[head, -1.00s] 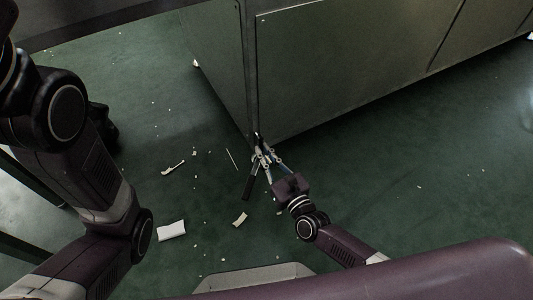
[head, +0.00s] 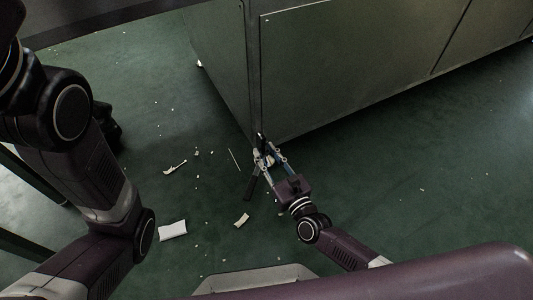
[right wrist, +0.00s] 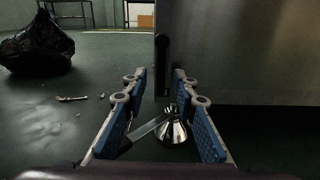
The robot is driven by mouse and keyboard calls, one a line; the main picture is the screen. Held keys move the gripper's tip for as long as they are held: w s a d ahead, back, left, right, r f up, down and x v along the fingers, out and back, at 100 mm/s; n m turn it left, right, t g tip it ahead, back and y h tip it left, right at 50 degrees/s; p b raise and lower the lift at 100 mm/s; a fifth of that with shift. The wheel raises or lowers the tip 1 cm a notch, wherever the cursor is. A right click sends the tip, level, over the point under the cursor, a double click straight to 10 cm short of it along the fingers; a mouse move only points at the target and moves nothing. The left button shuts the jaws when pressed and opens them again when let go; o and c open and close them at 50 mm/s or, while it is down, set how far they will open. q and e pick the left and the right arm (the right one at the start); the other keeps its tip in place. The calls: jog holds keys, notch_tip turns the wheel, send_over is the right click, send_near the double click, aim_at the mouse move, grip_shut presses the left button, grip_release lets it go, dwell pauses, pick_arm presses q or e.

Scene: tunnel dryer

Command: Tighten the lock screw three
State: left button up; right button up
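My right gripper (head: 265,155) is low at the near bottom corner of the metal cabinet. In the right wrist view its two blue-padded fingers (right wrist: 162,110) are spread apart. Between them shows a shiny, flared metal piece (right wrist: 174,131) with a bar-like lever (right wrist: 145,130) reaching down to the left, seemingly the lock screw. I cannot tell whether a finger touches it. In the head view a dark bar (head: 250,189) sticks out at lower left of the fingers. My left arm comes in from the left; its gripper is out of view. No number three mark is readable.
The cabinet (head: 345,75) fills the upper right, with a dark upright handle (right wrist: 162,65) at its edge. White scraps (head: 172,230) and a yellowish piece (head: 242,220) litter the green floor. A black bag (right wrist: 36,48) lies at left. Floor at right is mostly clear.

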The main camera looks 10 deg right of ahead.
jog(key=shift+s, duration=0.1)
jog(key=v, duration=0.7)
jog(key=shift+s, duration=0.15)
dwell(0.3)
